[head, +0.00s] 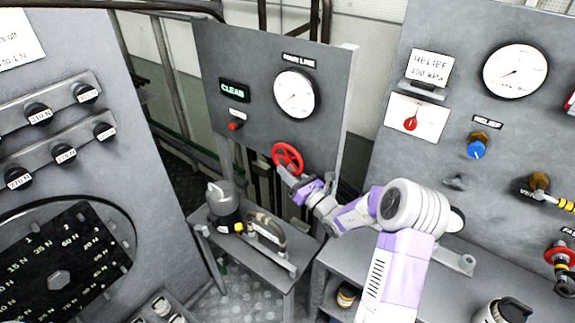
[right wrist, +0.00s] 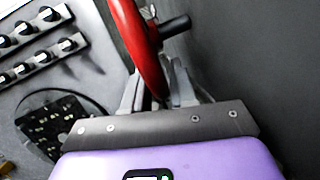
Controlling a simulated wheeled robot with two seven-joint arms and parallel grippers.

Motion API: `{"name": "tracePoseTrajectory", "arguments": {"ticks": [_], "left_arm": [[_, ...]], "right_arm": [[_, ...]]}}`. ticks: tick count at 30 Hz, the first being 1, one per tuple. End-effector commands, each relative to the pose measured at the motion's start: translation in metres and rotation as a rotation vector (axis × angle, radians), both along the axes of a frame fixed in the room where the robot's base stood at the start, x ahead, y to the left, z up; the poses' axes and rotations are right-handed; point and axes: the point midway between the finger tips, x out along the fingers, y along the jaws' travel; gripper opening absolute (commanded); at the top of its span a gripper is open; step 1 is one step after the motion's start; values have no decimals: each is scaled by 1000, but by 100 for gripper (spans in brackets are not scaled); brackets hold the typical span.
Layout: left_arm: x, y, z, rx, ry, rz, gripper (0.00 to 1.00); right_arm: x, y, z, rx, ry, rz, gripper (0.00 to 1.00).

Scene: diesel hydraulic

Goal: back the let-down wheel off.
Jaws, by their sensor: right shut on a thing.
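The red handwheel (head: 288,157) is on the grey middle panel, below the round "MAIN LINE" gauge (head: 295,94). My right gripper (head: 291,177) reaches in from the right and is at the wheel's lower rim. In the right wrist view the wheel's red rim (right wrist: 143,45) runs down between the two fingers of my right gripper (right wrist: 157,92), which are shut on it. A dark handle (right wrist: 175,26) sticks out beside the rim. The gauge needle is too small to read surely. My left gripper is not in view.
A small grey table (head: 270,275) below the panel holds a lidded metal can (head: 222,203) and a curved-handled tool (head: 267,232). The right panel carries a relief gauge (head: 515,71) and a blue knob (head: 477,146). A knob panel (head: 70,160) stands at left.

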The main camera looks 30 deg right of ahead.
Motion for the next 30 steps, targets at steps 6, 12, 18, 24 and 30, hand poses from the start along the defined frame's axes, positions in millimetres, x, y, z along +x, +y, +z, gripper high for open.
{"name": "tracePoseTrajectory", "arguments": {"ticks": [6, 12, 18, 24, 30], "left_arm": [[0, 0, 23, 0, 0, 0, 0], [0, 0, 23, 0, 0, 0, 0], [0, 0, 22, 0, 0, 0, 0], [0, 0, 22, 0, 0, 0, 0], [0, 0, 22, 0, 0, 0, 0]], "right_arm": [[-4, 2, 3, -38, 91, 8, 0], [-5, 2, 0, -44, 107, 9, 0], [-5, 2, 0, -43, 107, 10, 28], [-5, 1, 0, -42, 107, 7, 40], [-7, -1, 0, -43, 106, 4, 40]]}}
